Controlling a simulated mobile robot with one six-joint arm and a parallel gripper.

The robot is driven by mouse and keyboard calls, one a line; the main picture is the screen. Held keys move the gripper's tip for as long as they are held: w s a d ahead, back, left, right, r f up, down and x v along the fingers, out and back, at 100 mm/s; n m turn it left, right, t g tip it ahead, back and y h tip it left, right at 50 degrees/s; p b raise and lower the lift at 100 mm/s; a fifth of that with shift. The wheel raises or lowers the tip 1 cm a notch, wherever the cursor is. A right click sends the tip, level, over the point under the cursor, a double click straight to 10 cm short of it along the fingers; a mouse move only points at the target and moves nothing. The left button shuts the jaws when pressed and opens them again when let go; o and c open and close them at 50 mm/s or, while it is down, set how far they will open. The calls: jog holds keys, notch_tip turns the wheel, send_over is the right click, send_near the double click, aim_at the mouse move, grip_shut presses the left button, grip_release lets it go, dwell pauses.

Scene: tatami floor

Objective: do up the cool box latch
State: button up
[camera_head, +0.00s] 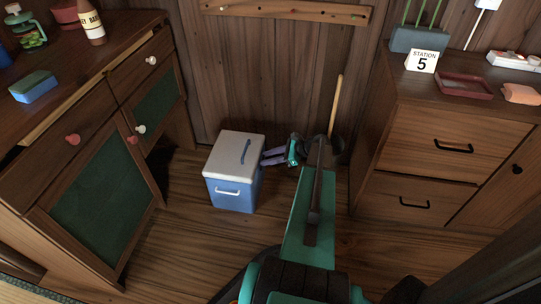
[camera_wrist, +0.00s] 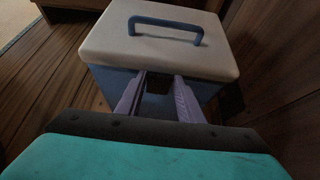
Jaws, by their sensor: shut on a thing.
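The cool box (camera_head: 231,190) stands on the floor with a blue body and a pale lid (camera_head: 232,148) that lies down on it. A blue carry handle (camera_head: 246,151) is on the lid, and it also shows in the wrist view (camera_wrist: 166,24). My gripper (camera_head: 265,157) is at the right side of the box, just below the lid rim. In the wrist view, its two purple fingers (camera_wrist: 159,78) reach in under the lid edge, with a small dark part between them. The fingers are shut on the latch there, which is mostly hidden.
A drawer cabinet (camera_head: 410,190) stands at right. A broom-like stick (camera_head: 335,100) leans by the back wall, close behind my arm. The floor in front of the box is clear.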

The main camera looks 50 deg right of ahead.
jog(key=shift+d, duration=0.1)
jog(key=o, duration=1.1)
jog(key=shift+c, duration=0.2)
jog(key=p+v, duration=0.4)
jog(key=v, duration=0.9)
jog(key=shift+s+d, duration=0.15)
jog(key=shift+s, duration=0.15)
jog(key=shift+r, duration=0.15)
